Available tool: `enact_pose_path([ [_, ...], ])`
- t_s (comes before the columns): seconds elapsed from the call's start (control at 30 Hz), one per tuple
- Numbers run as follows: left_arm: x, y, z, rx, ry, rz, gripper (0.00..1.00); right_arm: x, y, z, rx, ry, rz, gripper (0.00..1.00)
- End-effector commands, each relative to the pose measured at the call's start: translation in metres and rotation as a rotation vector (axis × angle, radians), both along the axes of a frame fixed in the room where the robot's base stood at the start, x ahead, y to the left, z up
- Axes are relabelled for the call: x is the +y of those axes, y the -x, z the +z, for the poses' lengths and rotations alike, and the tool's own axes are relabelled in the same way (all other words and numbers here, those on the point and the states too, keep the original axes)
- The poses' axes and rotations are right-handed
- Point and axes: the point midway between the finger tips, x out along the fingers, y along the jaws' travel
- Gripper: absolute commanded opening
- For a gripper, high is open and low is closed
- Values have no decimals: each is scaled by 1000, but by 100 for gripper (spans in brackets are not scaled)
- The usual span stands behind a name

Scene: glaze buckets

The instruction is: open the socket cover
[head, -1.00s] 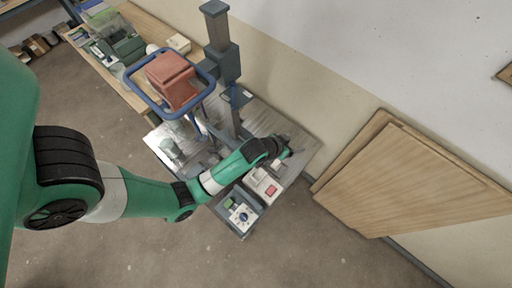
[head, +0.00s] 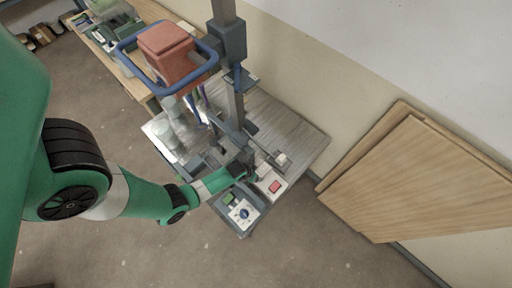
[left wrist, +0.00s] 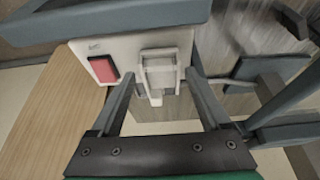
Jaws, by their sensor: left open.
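The white socket box (head: 272,187) with a red switch stands on the metal bench in the head view. In the left wrist view the box (left wrist: 128,44) shows close up, with the red switch on its left. The pale socket cover (left wrist: 159,70) is a small rectangular flap on the box's face, right of the switch. I cannot tell whether it is raised. My left gripper (left wrist: 160,77) is open, its fingers on either side of the cover with nothing between them. In the head view my left gripper (head: 254,170) is at the box's far-left side, partly hidden.
A grey control box (head: 241,212) with a blue dial sits left of the socket box. A blue-grey column (head: 228,45) and red motor head (head: 168,54) stand behind. Wooden boards (head: 420,180) lean on the wall.

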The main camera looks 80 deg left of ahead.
Motion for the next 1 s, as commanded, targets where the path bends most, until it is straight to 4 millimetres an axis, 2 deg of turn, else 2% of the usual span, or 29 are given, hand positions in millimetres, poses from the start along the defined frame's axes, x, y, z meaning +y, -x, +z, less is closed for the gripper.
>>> enact_pose_path([
  [0.03,2,-3,-13,1,1,0,80,0,0,-10,0,0,0,0],
  [0.13,5,-7,-23,0,0,0,80,0,0,-16,0,0,0,0],
  [0.47,6,-10,-26,-2,-1,0,80,0,0,-16,0,0,0,0],
  [0.57,6,-10,-26,-2,-1,0,66,0,0,-16,0,0,0,0],
  [0.9,6,-10,-26,-1,-1,0,4,0,0,-16,0,0,0,0],
  [0.93,6,-10,-26,-1,-1,0,0,0,0,-16,0,0,0,0],
  [1.0,6,-10,-26,-1,-1,0,0,0,0,-16,0,0,0,0],
])
